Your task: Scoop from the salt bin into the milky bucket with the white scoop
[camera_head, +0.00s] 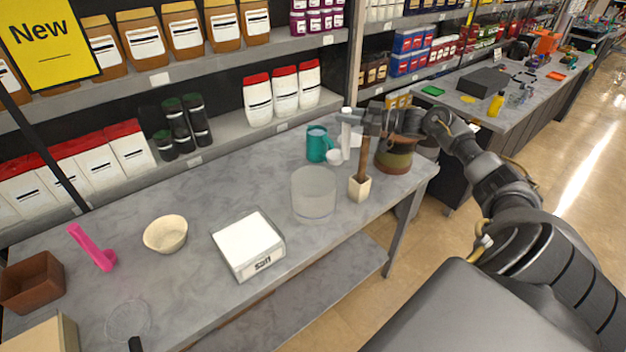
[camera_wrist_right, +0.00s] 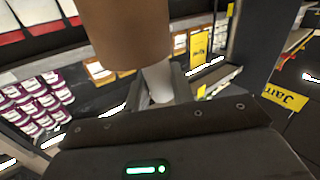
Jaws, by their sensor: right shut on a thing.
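The salt bin (camera_head: 262,263), a white box labelled "Salt" and filled with white salt, sits at the front middle of the grey table. The milky bucket (camera_head: 314,198), translucent and round, stands to its right and looks empty. My right gripper (camera_head: 347,117) is shut on the upright handle of the white scoop (camera_head: 335,157), behind and right of the bucket. The scoop's bowl hangs low beside the teal mug. In the right wrist view, the white handle (camera_wrist_right: 158,82) is between the fingers (camera_wrist_right: 160,88). My left gripper is not in view.
A brown-handled tool with a cream block (camera_head: 360,188) stands close to the right gripper. A teal mug (camera_head: 317,144) and a brown-green pot (camera_head: 394,156) are nearby. Shelves run behind.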

